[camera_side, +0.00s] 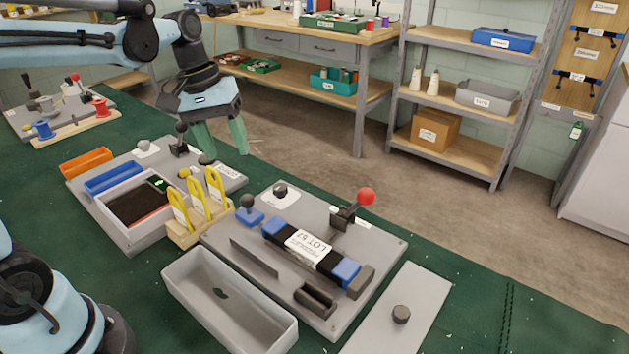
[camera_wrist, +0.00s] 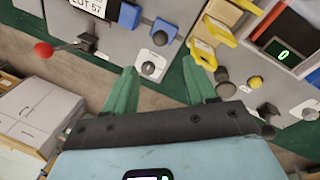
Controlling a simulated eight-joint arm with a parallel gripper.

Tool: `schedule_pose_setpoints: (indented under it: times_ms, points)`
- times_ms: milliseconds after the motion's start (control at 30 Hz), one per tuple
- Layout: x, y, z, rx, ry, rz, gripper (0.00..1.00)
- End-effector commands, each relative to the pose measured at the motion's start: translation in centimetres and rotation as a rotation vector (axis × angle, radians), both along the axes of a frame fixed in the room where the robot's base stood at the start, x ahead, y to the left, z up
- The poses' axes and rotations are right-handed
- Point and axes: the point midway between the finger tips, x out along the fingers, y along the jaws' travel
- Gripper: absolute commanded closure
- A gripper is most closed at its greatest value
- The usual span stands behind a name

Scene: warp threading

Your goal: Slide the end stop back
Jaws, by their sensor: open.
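A blue block with a dark ball knob, which looks like the end stop (camera_side: 248,212), sits at the left end of the grey fixture plate (camera_side: 218,243). In the wrist view the end stop (camera_wrist: 162,32) is near the top middle, beyond my fingertips. A bar with blue ends and a white LOT 57 label (camera_side: 308,243) lies across the plate, its near blue end apart from the end stop. My gripper (camera_side: 221,142) is open and empty, above and behind the plates. Its green fingers (camera_wrist: 160,68) are spread, with a dial switch (camera_wrist: 151,67) showing between them.
A red-knobbed lever (camera_side: 364,198) stands up at the plate's back. Yellow tools in a wooden rack (camera_side: 186,236) stand left of the end stop. A left plate (camera_side: 232,177) carries knobs and a display box.

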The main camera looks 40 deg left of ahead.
Motion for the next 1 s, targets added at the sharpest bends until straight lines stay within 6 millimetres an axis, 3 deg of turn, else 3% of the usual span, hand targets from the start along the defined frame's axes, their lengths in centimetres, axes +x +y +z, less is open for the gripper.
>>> schedule_pose_setpoints:
  times_ms: [267, 700, 1000]
  points:
    - [0.2, -0.3, -0.2, 0.004, 0.038, 0.136, 0.46]
    - [1.3, -1.9, -1.3, 0.063, 0.178, 0.960, 0.46]
    - [1.5, -2.2, -1.7, 0.080, 0.189, 1.175, 0.46]
